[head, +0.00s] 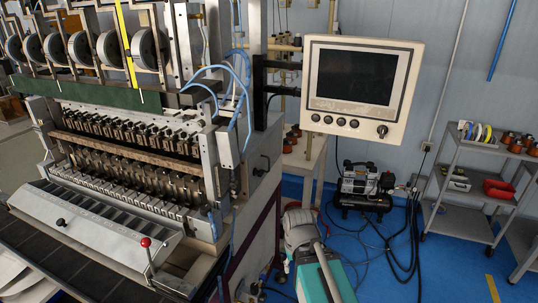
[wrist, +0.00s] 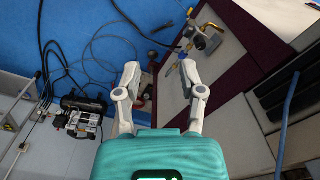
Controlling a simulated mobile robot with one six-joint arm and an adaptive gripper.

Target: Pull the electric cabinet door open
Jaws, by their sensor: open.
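The coil winder (head: 130,160) fills the left of the head view. On its grey right side (head: 266,145) is a small dark handle-like part (head: 262,166); I cannot tell whether this is the electric cabinet door. Below it, a pale side panel with a maroon frame (head: 272,215) is partly hidden by my arm. In the wrist view my gripper (wrist: 160,68) is open, with its two pale fingers apart and nothing held between them. The maroon frame (wrist: 215,62) and pale panels (wrist: 228,92) lie beyond and right of the fingers. No door is clearly seen open.
A control screen (head: 358,82) hangs on an arm right of the winder. A compressor (head: 362,185) stands on the blue floor, also in the wrist view (wrist: 80,118), with loose hoses nearby. Brass fittings (wrist: 190,68) stick out beside the frame. A grey cart (head: 464,190) stands right.

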